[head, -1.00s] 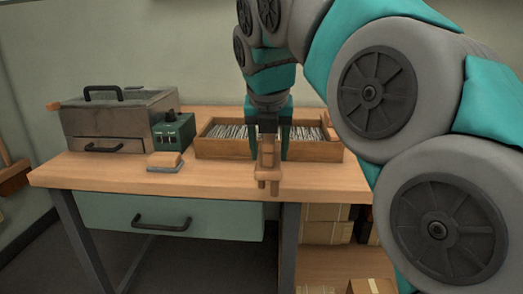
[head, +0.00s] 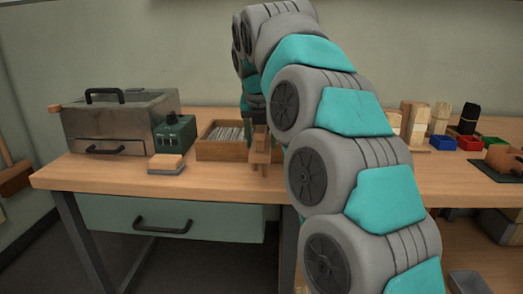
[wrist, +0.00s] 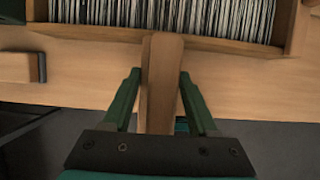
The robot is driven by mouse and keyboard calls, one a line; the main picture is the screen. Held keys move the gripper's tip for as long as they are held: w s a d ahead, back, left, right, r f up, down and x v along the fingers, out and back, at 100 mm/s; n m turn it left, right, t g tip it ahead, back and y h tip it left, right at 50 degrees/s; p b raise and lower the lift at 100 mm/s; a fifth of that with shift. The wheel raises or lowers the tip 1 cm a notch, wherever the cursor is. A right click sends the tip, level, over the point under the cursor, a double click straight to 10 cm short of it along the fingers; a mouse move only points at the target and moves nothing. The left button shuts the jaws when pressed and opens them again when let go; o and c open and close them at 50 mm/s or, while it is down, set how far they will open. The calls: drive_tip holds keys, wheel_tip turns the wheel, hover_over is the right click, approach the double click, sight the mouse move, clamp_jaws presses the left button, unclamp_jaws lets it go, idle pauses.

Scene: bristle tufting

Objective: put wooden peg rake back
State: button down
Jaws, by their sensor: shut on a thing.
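The wooden peg rake (head: 261,157) is a light wooden piece with a short crossbar at its lower end in the head view. It hangs from my gripper (head: 257,125), in front of the bristle tray, near the bench's front edge. In the wrist view, my gripper (wrist: 161,90) has its green fingers on both sides of the rake's wooden body (wrist: 163,75), shut on it. The far end of the rake overlaps the tray's near rim in that view; I cannot tell whether they touch. My arm hides part of the gripper in the head view.
The wooden tray (head: 222,152) holds pale bristles and also shows in the wrist view (wrist: 210,45). A metal box (head: 115,125), a green control box (head: 174,133) and a sanding-block-like piece (head: 166,164) stand left. Coloured bins (head: 442,142) and bundles stand right. Bare bench top (head: 110,172) lies at front left.

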sight(261, 127)
drive_tip(key=shift+f, duration=1.45)
drive_tip(key=shift+f, duration=0.1)
drive_tip(key=shift+c, duration=0.9)
unclamp_jaws()
drive_tip(key=p+v, duration=0.1)
drive_tip(key=v, duration=1.1)
drive_tip(key=shift+p, duration=0.3)
